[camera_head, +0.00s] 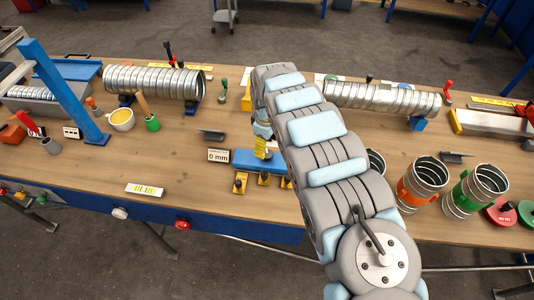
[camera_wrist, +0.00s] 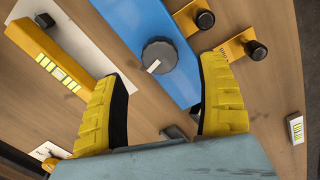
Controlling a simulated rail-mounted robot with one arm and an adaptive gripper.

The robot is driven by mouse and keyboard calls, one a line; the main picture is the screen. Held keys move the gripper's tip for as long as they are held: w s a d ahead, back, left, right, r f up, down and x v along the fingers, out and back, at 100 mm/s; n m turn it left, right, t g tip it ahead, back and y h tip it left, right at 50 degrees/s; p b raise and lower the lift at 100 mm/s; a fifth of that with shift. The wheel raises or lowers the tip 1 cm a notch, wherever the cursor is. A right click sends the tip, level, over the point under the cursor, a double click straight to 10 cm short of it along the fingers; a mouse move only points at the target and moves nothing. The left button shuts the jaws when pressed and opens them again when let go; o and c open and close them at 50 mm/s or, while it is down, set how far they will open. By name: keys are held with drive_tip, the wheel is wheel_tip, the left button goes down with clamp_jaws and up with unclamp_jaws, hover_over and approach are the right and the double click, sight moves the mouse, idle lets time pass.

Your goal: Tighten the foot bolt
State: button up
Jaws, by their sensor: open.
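A dark round knob (camera_wrist: 159,55) with a white mark sits on a blue bar (camera_wrist: 185,80) in the wrist view. Two yellow plates with black bolt heads stand beside the bar, one bolt (camera_wrist: 205,19) nearer and another (camera_wrist: 256,51) farther right. The print on the plates is too small to read, so I cannot tell which is the foot bolt. My gripper (camera_wrist: 166,75) is open, its yellow fingers spread either side of the knob's place in the picture, apart from it. In the head view the blue bar (camera_head: 243,161) lies partly hidden under my arm.
A sign reading "0 mm" (camera_head: 219,155) stands left of the bar. A spiral duct (camera_head: 150,82) lies at back left, another (camera_head: 385,98) at back right. Metal cups with an orange band (camera_head: 415,190) and a green band (camera_head: 470,190) stand right.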

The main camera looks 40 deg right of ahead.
sight(267, 153)
drive_tip(key=shift+f, duration=2.6)
drive_tip(key=shift+c, duration=0.3)
drive_tip(key=c, duration=1.2)
